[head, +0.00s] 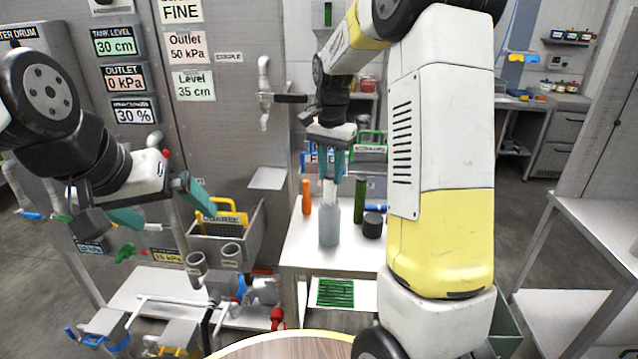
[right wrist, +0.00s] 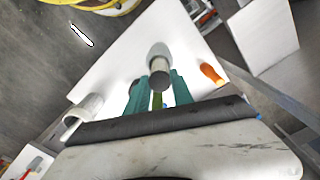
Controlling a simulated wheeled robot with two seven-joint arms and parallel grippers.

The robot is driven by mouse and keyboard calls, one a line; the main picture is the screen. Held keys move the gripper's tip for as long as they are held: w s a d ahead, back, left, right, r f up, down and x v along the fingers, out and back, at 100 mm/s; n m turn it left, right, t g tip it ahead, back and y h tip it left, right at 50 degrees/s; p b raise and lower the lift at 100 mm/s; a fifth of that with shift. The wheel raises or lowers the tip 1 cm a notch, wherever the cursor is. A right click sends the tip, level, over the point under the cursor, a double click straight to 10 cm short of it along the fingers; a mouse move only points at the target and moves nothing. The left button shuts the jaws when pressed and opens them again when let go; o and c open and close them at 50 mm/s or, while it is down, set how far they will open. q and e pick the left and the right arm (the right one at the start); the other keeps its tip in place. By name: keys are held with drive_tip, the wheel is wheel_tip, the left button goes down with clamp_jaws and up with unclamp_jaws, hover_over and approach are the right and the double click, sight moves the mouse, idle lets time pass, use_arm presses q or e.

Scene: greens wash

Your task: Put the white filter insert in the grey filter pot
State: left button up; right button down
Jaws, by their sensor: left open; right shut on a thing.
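The grey filter pot (head: 329,228) stands upright on the white table. The white filter insert (head: 329,192) is upright directly above the pot's mouth in the head view. My right gripper (head: 335,178) is shut on the insert's upper part, its teal fingers on either side. In the right wrist view the insert (right wrist: 160,72) shows between the fingers, with a pale round shape, probably the pot (right wrist: 158,50), just beyond it. I cannot tell whether the insert's lower end is inside the pot. My left gripper (head: 160,204) is open and empty at the left, away from the table.
On the white table (head: 300,250), an orange cylinder (head: 306,197) stands left of the pot; a green cylinder (head: 360,200) and black jar (head: 373,225) stand right. A grey bin (head: 255,235) and pipes are at the left. A round wooden top (head: 290,347) is in front.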

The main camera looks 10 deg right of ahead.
sight(330, 188)
drive_tip(key=shift+f, duration=2.5)
drive_tip(key=c, duration=1.1)
unclamp_jaws()
wheel_tip(330, 188, up, 12)
drive_tip(key=shift+r, duration=0.1)
drive_tip(key=s+a+r+n+t+y, duration=0.2)
drive_tip(key=s+n+t, duration=0.4)
drive_tip(key=s, duration=1.8)
drive_tip(key=shift+s+n, duration=0.2)
drive_tip(key=shift+n, duration=1.4)
